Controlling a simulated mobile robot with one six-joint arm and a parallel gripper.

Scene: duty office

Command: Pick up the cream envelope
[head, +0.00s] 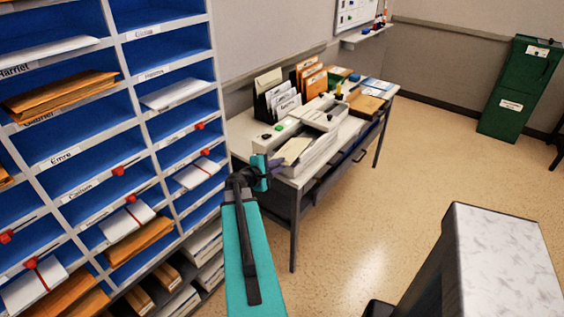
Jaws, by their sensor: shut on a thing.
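A cream envelope (294,149) shows at the near end of the desk, over a white open tray (307,162). My gripper (277,163) is at the envelope's near left edge, with its teal and dark parts in front of the tray. The gripper is shut on the envelope's edge. The jaws are small in the view and partly hidden by my own wrist. I cannot tell whether the envelope touches the tray's bottom or is raised.
The desk (340,128) also bears upright file holders (287,103) and a brown box (365,104). A blue pigeonhole rack (92,165) with envelopes stands close on the left. A marble-topped block (505,255) is at the lower right. The floor between is clear.

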